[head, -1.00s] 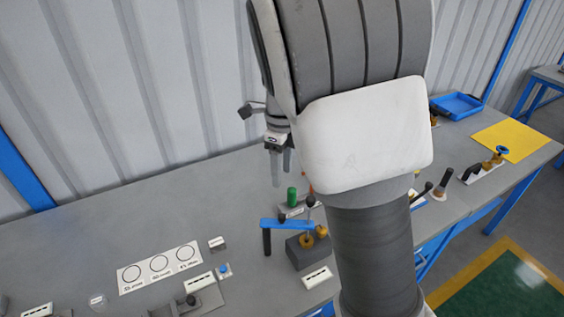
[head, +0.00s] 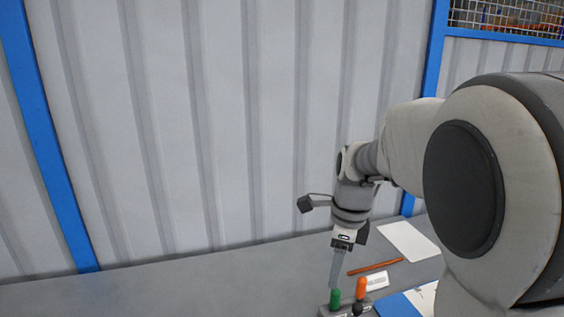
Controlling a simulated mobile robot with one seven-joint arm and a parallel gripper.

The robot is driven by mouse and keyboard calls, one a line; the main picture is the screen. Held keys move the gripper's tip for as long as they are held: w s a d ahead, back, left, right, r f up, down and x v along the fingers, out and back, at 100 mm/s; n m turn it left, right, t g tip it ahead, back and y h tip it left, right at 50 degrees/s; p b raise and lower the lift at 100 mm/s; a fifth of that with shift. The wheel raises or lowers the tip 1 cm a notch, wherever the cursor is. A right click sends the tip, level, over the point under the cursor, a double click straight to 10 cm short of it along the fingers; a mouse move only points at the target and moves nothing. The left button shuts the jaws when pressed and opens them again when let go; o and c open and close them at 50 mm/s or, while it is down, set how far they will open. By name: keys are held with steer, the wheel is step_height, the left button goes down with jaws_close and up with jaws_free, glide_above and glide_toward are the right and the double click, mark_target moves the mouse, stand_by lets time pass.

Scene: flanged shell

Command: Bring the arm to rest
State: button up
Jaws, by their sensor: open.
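My gripper (head: 335,284) hangs from my arm, fingers pointing down, in the lower middle of the head view. Its fingers show nearly edge-on, and nothing shows between them. It is open and seems to be just above or behind a green-capped peg (head: 335,299) on a grey block (head: 327,311); I cannot tell whether they touch. My arm fills the right side of the view and hides much of the bench there.
An orange peg (head: 361,288) and a black knob (head: 357,308) stand by the green one. A small white label (head: 377,281), an orange-brown rod (head: 375,267) and a white sheet (head: 408,242) lie behind. The bench (head: 150,283) is clear at left. A corrugated wall (head: 230,130) stands behind.

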steer(key=s+d+r+n+t+b, duration=0.1)
steer(key=s+n+t, duration=0.1)
steer(key=s+n, duration=0.7)
steer(key=s+d+r+n+t+b, duration=0.1)
steer(key=s+r+n+t+b, duration=0.1)
steer(key=s+n, duration=0.7)
steer(key=shift+s+r+n+t+h, duration=0.25)
steer(key=shift+n+t+h, duration=0.2)
steer(key=shift+n, duration=1.55)
